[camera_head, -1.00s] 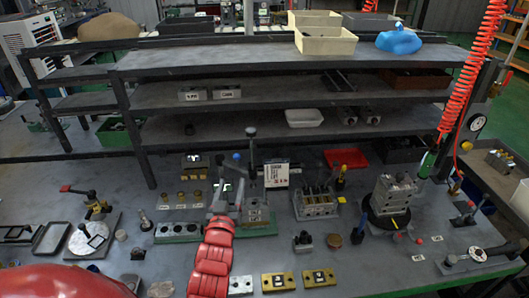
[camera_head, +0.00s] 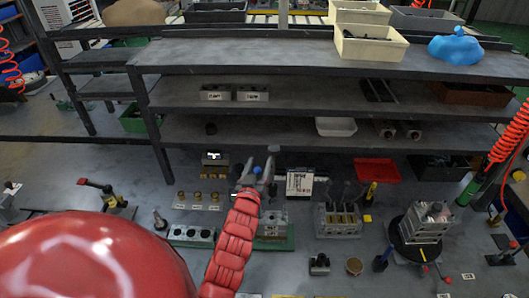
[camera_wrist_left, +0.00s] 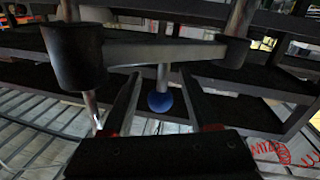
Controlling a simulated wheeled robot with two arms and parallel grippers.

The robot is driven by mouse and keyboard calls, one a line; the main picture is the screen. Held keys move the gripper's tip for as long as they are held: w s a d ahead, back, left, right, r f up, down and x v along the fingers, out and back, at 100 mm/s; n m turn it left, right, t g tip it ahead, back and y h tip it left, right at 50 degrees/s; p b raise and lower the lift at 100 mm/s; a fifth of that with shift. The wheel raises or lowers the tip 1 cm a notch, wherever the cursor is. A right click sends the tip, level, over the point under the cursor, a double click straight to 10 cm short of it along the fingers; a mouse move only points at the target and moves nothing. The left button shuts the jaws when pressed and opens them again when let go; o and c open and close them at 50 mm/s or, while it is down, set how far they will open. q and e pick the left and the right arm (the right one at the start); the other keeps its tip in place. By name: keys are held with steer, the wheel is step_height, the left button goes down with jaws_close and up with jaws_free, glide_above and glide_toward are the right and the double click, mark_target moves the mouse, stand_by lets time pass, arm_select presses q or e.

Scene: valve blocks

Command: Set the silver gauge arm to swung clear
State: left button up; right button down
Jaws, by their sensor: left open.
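The silver gauge arm (camera_wrist_left: 165,50) is a grey bar in the left wrist view, running from a dark round hub to an upright post. A blue ball knob (camera_wrist_left: 160,102) sits on a short rod from it. My left gripper (camera_wrist_left: 161,108) is open, with one finger on each side of the knob; I cannot tell whether either touches it. In the head view the knob (camera_head: 257,170) shows at the tips of my left gripper (camera_head: 256,174), above a fixture on a green base (camera_head: 275,243). My gripper hides much of the arm there. My right gripper is not in view.
A valve block (camera_head: 338,220) and a turntable fixture (camera_head: 425,223) stand further right. Dark shelves (camera_head: 280,95) rise behind.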

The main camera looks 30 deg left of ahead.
arm_select(q)
steer(key=shift+w+a, duration=0.15)
steer(key=shift+w, duration=0.1)
steer(key=shift+s+r, duration=0.1)
steer(key=shift+c, duration=0.4)
jaws_close()
stand_by(0.9)
